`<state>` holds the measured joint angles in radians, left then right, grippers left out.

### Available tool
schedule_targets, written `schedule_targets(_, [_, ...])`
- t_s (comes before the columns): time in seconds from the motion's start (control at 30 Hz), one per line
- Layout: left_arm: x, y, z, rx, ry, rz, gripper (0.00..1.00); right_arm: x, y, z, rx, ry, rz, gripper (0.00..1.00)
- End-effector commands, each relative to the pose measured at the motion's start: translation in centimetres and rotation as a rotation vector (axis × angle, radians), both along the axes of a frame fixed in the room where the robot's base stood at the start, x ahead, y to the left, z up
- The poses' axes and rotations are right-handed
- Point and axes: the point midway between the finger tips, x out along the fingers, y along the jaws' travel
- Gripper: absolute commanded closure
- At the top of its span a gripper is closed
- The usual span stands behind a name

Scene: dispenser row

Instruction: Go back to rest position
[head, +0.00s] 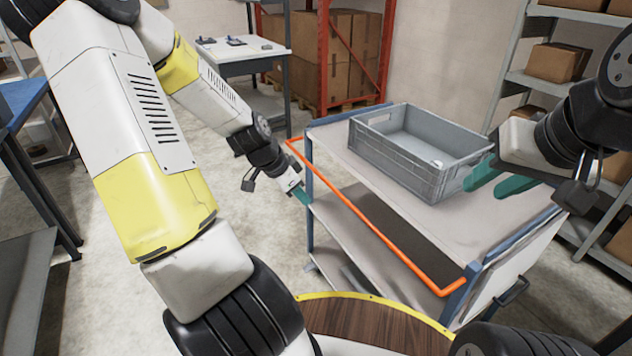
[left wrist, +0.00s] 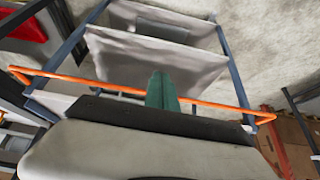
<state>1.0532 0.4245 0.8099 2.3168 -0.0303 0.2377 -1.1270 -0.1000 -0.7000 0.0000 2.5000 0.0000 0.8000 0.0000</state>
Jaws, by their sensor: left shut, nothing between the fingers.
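My left gripper (head: 302,196) hangs low at the left side of the cart, near its orange rail (head: 380,232). Its green fingers are together and hold nothing; they also show closed in the left wrist view (left wrist: 162,92), in front of the rail. I cannot tell whether they touch the rail. My right gripper (head: 497,180) is over the right part of the cart top, beside the near right corner of the grey crate (head: 402,165). Its two green fingers are spread apart with nothing visible between them.
The cart (head: 475,218) has a light top and lower shelves (head: 350,240). A small pale item (head: 437,163) lies in the crate. A white table (head: 243,50) and red rack (head: 325,60) stand behind, shelving (head: 545,90) at the right, a blue bench (head: 20,105) at the left. Floor left of the cart is clear.

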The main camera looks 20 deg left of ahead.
Motion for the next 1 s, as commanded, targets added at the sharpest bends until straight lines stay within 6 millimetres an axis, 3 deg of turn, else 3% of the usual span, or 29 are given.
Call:
schedule_targets(0.27, [-0.1,-0.1,0.2,0.008,0.007,0.003,1.00,0.0,0.0,0.0,0.000,0.000,0.000,0.64])
schedule_targets(0.43, [-1.5,-1.0,2.5,0.078,0.060,0.044,1.00,0.0,0.0,0.0,0.000,0.000,0.000,0.64])
schedule_targets(0.73, [-6.4,-3.3,12.1,0.170,0.080,0.310,1.00,0.0,0.0,0.0,0.000,0.000,0.000,0.64])
schedule_targets(1.0, [-12.9,-5.8,20.4,0.011,0.014,0.568,1.00,0.0,0.0,0.0,0.000,0.000,0.000,0.64])
